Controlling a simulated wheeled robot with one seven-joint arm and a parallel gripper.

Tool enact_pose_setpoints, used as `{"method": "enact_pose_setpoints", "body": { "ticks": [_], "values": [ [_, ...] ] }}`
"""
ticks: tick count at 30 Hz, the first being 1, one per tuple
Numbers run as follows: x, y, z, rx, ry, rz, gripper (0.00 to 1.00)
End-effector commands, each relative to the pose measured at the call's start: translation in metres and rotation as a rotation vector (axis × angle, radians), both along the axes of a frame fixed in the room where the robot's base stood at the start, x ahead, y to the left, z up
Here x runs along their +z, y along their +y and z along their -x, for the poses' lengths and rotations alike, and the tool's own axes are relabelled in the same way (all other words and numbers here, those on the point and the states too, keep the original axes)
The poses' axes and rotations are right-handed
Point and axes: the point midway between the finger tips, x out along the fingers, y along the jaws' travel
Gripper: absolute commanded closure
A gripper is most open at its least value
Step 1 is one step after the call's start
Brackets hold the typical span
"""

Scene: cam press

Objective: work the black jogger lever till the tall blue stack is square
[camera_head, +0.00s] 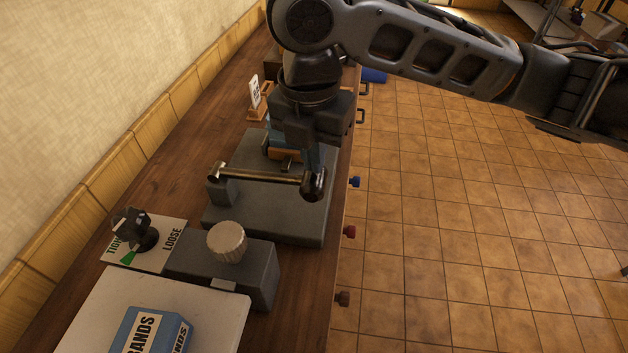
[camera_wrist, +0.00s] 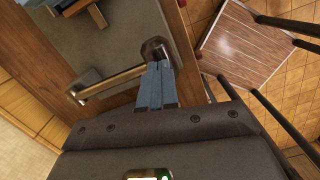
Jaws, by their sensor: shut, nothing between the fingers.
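A lever with a metal-coloured rod (camera_head: 262,175) and a dark rounded knob (camera_head: 314,186) lies across the grey press base (camera_head: 285,222). The knob also shows in the wrist view (camera_wrist: 156,48). My gripper (camera_head: 316,170) is shut, with its blue-grey fingers pointing down at the knob. In the wrist view its fingertips (camera_wrist: 157,66) are against or just beside the knob; I cannot tell if they touch. A little blue (camera_head: 267,137) shows behind my gripper, over an orange-brown piece (camera_head: 285,153). My gripper hides most of this, so I cannot tell whether the stack is square.
A grey block with a pale round knob (camera_head: 227,242) stands in front of the base. Left of it is a TIGHT/LOOSE card (camera_head: 172,252) under a black dial (camera_head: 133,229). A blue BANDS box (camera_head: 150,331) sits nearest. The wall closes the left; open floor lies right.

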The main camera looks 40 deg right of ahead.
Motion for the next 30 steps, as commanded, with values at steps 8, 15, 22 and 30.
{"method": "enact_pose_setpoints", "body": {
  "ticks": [8,15,22,30],
  "values": [
    [-0.003,0.0,0.0,0.0,0.0,0.0,1.0],
    [-0.008,0.0,0.0,0.0,0.0,0.0,1.0],
    [-0.033,0.0,0.0,0.0,0.001,0.0,1.0],
    [-0.045,0.0,0.0,0.0,0.0,0.0,1.0]
  ]
}}
